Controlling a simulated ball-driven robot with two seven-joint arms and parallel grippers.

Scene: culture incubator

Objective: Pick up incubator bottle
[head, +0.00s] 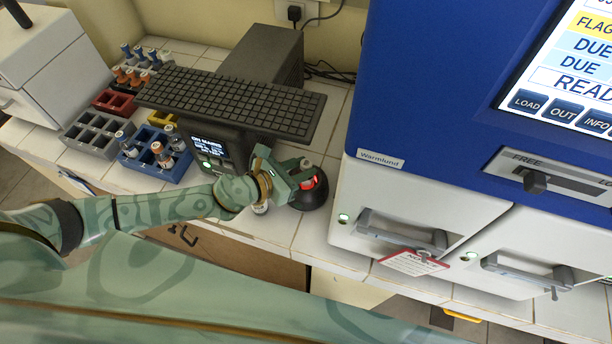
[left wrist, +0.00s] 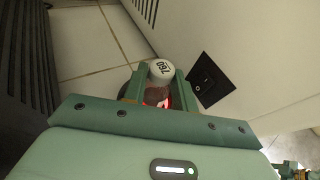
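An incubator bottle with a white, black-lettered cap (left wrist: 161,70) stands between the green fingers of my left gripper (left wrist: 157,92) in the left wrist view. A red glow shows below it. In the head view my left gripper (head: 300,176) reaches over a round black device (head: 314,195) with a red light, where the bottle's pale top (head: 306,164) shows. The fingers lie close on both sides of the bottle; whether they press on it is not clear. The bottle's base is hidden.
A blue rack (head: 152,168) with several bottles, a grey rack (head: 92,134) and a red rack (head: 114,102) stand at the left. A keyboard (head: 232,103) rests above a small screen unit (head: 211,150). The blue and white incubator (head: 420,210) stands close on the right.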

